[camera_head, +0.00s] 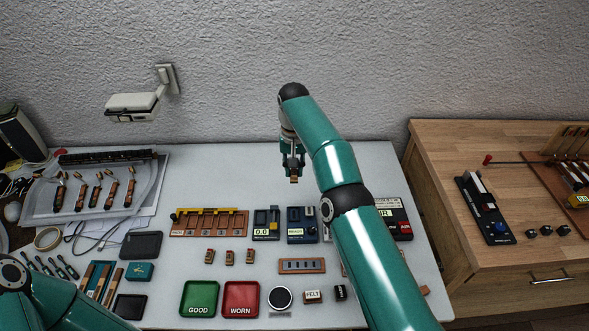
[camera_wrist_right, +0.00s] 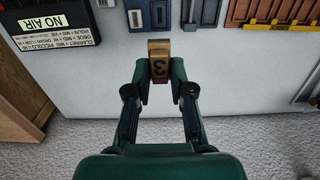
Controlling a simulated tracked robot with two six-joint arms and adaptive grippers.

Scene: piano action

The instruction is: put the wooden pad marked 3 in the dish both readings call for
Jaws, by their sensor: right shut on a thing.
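My right gripper (camera_head: 293,175) is shut on the wooden pad marked 3 (camera_wrist_right: 160,65), above the back of the white table. The pad's 3 appears upside down in the right wrist view. The green dish marked GOOD (camera_head: 199,311) and the red dish marked WORN (camera_head: 241,311) stand side by side at the front; both look empty. A gauge (camera_head: 266,225) reads 0.0. A blue unit (camera_head: 301,225) shows READY. Another unit, partly behind my right arm, shows NO AIR in the right wrist view (camera_wrist_right: 55,22). My left gripper is out of view.
Three small pads (camera_head: 229,257) stand in a row behind the dishes. A wooden rack (camera_head: 208,222) is behind them, and a slotted block (camera_head: 302,266) lies right of them. A round dial (camera_head: 280,298) stands beside the red dish.

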